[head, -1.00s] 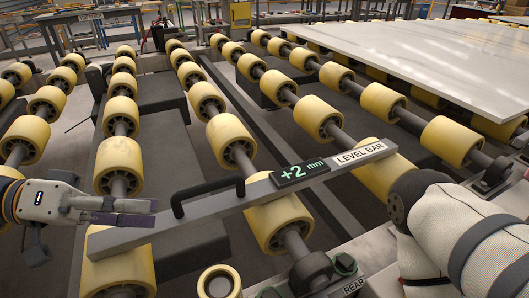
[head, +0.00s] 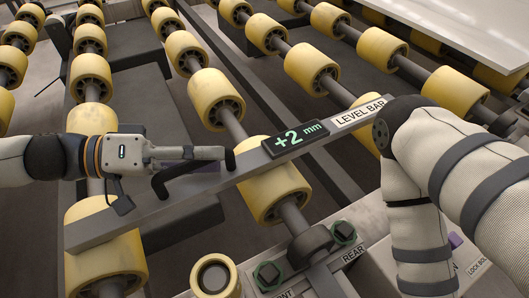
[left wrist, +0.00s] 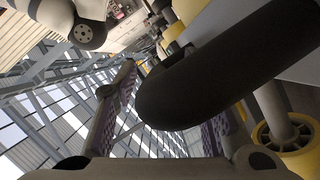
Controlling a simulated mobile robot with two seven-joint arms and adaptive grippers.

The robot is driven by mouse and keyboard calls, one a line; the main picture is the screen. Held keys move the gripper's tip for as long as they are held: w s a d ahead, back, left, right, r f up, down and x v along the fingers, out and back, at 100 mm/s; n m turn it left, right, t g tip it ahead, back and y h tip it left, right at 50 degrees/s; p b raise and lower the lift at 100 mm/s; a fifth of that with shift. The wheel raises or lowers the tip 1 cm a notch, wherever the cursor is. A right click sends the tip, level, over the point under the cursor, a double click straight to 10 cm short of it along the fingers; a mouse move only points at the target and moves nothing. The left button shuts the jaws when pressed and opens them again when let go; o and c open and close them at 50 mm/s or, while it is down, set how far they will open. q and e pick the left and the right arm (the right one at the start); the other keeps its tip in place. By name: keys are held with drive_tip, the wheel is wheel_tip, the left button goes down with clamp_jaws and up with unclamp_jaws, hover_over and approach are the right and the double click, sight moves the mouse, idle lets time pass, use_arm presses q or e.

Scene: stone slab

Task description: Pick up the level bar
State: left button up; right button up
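The level bar (head: 105,222) is a long grey bar lying tilted across the yellow rollers in the head view. It carries a "+2 mm" display, a "LEVEL BAR" label and a black handle (head: 185,173). My left gripper (head: 205,153) is at the handle, its fingers overlapping the handle's top in the head view. In the left wrist view the handle (left wrist: 235,65) looms large and dark close to the fingers (left wrist: 160,120), which are spread apart. Whether they touch it cannot be told. My right arm shows at right; its gripper is out of view.
Rows of yellow rollers (head: 215,97) on dark shafts surround the bar. A pale stone slab (head: 460,28) lies on rollers at the upper right. A frame with green-topped bolts (head: 268,273) and a "REAR" label is at the front.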

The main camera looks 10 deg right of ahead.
use_arm(q)
clamp_jaws()
drive_tip(key=shift+r, duration=0.1)
